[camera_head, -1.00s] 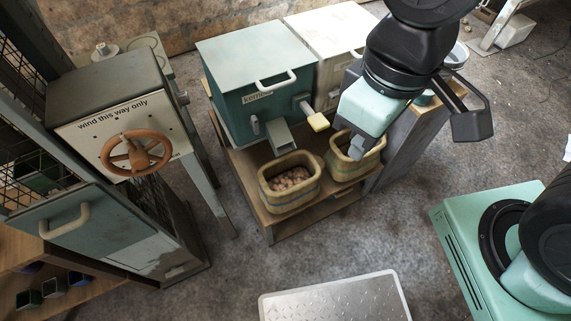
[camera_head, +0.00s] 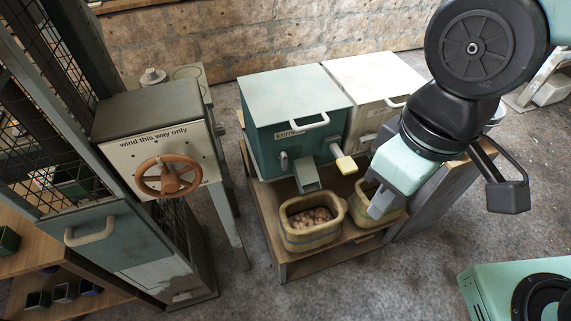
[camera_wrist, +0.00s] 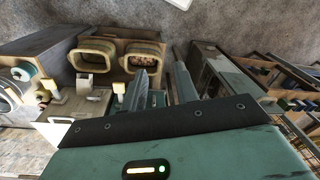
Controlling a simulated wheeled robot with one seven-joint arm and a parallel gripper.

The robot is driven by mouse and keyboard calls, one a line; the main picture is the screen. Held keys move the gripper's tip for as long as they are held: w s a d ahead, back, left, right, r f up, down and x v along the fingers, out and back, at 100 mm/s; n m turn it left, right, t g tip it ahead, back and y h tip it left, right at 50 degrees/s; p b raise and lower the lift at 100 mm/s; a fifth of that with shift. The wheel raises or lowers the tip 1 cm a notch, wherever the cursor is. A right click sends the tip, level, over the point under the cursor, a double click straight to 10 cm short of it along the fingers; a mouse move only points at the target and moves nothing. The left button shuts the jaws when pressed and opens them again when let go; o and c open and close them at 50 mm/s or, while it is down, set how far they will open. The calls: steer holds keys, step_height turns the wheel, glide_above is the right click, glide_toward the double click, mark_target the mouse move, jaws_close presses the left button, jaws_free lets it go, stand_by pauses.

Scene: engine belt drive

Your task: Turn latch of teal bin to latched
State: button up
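The teal bin (camera_head: 265,112) stands on a low wooden stand, its lid with a white handle down. On its front are a small grey latch-like tab (camera_head: 283,161) at the left, a grey chute (camera_head: 307,178) and a lever with a pale yellow end (camera_head: 345,164) at the right. I cannot tell which of these is the latch or how it is set. My gripper (camera_head: 376,209) is in front of the white bin, right of the yellow lever and apart from it. In the wrist view my gripper (camera_wrist: 164,80) has its fingers spread with nothing held; it hides most of the teal bin.
A white bin (camera_head: 375,85) stands right of the teal one. A basket of round brown items (camera_head: 313,243) and a second basket (camera_head: 392,220) sit below on the stand (camera_head: 265,210). A handwheel cabinet (camera_head: 150,140) stands at left.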

steer(key=w+a+f+y+b, duration=0.1)
steer(key=a+f, duration=0.1)
steer(key=f, duration=0.1)
steer(key=w+a+f+m+t+y+b, duration=0.1)
steer(key=w+a+f+b, duration=0.1)
steer(key=a+f, duration=0.1)
steer(key=w+a+f+m+t+b, duration=0.1)
steer(key=w+a+f, duration=0.1)
steer(key=f, duration=0.2)
steer(key=shift+w+a+f+y+b, duration=0.15)
steer(key=shift+w+a+y+b, duration=0.15)
steer(key=shift+y, duration=0.1)
steer(key=m+t+y+b, duration=0.2)
steer(key=t+b, duration=1.3)
steer(key=b, duration=0.6)
glide_toward(285, 158)
steer(key=x, duration=0.9)
steer(key=shift+w+a, duration=0.1)
steer(key=shift+w, duration=0.1)
